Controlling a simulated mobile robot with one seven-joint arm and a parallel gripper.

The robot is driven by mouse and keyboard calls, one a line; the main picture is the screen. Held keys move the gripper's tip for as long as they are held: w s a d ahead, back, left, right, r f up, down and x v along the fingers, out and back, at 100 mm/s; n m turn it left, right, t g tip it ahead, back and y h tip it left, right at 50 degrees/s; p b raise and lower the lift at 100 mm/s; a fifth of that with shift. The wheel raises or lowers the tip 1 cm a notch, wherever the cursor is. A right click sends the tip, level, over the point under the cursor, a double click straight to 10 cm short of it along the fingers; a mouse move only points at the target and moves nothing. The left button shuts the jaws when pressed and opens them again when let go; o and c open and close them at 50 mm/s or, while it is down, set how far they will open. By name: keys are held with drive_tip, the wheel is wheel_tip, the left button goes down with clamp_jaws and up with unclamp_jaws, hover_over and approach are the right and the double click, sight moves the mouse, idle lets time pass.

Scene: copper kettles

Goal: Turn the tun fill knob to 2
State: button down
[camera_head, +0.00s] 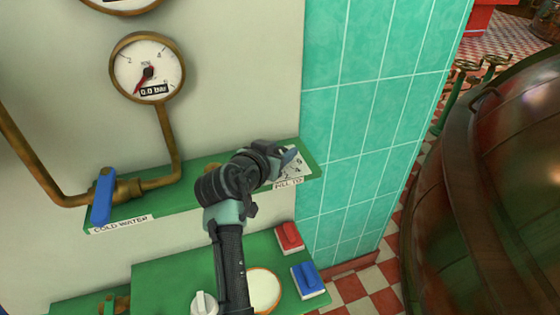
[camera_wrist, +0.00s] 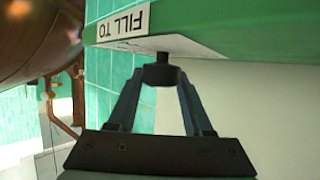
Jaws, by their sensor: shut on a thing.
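The fill knob (camera_wrist: 161,57) is a small black knob on a white dial plate on the green panel. In the wrist view, the two fingers of my gripper (camera_wrist: 161,76) close on it from opposite sides. The white "FILL TO" label (camera_wrist: 124,28) is beside it, upside down in that view. In the head view, my gripper (camera_head: 280,160) reaches the dial plate (camera_head: 294,174) at the right end of the green panel. A few dial numbers show, but my gripper hides the rest and the knob. I cannot tell which number the knob points to.
A blue-handled valve (camera_head: 103,196) labelled "COLD WATER" is at the panel's left end. A gauge (camera_head: 147,68) reading 0.0 bar is above. Red (camera_head: 289,236) and blue (camera_head: 308,279) switches are below. A large copper vessel (camera_head: 500,190) stands right, beyond green tiles.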

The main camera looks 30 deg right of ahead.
drive_tip(key=shift+m+b, duration=0.3)
drive_tip(key=shift+g, duration=0.4)
drive_tip(key=shift+c, duration=1.5)
unclamp_jaws()
drive_tip(key=shift+a, duration=0.15)
drive_tip(key=v, duration=1.2)
drive_tip(key=shift+s+a, duration=0.3)
